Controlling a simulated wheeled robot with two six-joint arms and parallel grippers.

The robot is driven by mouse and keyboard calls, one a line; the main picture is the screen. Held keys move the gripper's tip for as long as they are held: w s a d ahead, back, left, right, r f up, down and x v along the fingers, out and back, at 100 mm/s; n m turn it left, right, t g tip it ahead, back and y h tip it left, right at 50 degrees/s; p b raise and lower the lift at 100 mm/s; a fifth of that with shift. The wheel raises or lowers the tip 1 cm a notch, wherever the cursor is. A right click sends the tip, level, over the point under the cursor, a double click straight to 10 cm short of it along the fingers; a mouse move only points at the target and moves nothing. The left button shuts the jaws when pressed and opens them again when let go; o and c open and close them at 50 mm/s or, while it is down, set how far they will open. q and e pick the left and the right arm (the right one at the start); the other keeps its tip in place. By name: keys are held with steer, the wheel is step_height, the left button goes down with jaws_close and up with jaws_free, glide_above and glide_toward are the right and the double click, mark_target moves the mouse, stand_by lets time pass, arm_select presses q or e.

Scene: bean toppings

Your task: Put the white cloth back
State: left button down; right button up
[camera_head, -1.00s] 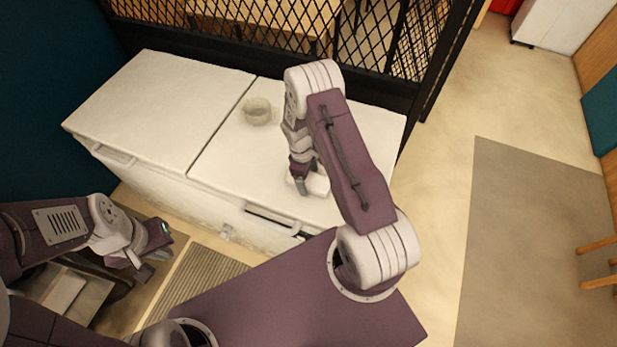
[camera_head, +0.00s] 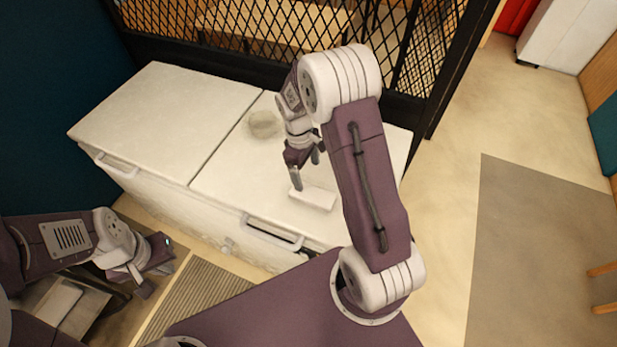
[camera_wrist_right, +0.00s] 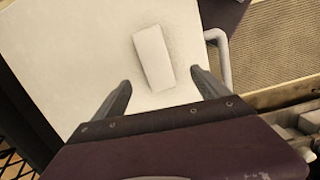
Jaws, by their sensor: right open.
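The white cloth (camera_head: 314,198) is a small flat white block lying on the right white lid, near its front edge. In the right wrist view the cloth (camera_wrist_right: 153,55) lies ahead of and between my fingertips, apart from both. My right gripper (camera_head: 307,173) is open and empty above the lid, just behind the cloth; both its fingers (camera_wrist_right: 161,80) show in the wrist view. My left gripper (camera_head: 157,280) is low at the left, in front of the chest, with its fingers apart and nothing seen between them.
The white chest has a left lid (camera_head: 165,115) and a right lid (camera_head: 235,180), both down, with a front handle (camera_head: 272,233). A pale round bowl (camera_head: 264,124) stands on the right lid. A black mesh fence (camera_head: 240,35) runs behind. Floor at right is open.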

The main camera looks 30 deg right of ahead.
steer(key=s+a+r+m+t+y, duration=0.1)
steer(key=s+a+r+m, duration=0.25)
steer(key=s, duration=0.35)
steer(key=s+a+r+m+t, duration=0.1)
steer(key=s+a+r+m, duration=0.1)
steer(key=s+m, duration=0.35)
arm_select(q)
step_height(320, 180, down, 5)
steer(key=b, duration=0.5)
steer(key=shift+f, duration=0.1)
arm_select(e)
steer(key=shift+n, duration=0.8)
steer(key=f, duration=0.5)
steer(key=shift+s+d+f, duration=0.1)
steer(key=shift+s+f, duration=0.05)
steer(key=shift+s, duration=0.15)
arm_select(q)
steer(key=shift+s, duration=0.1)
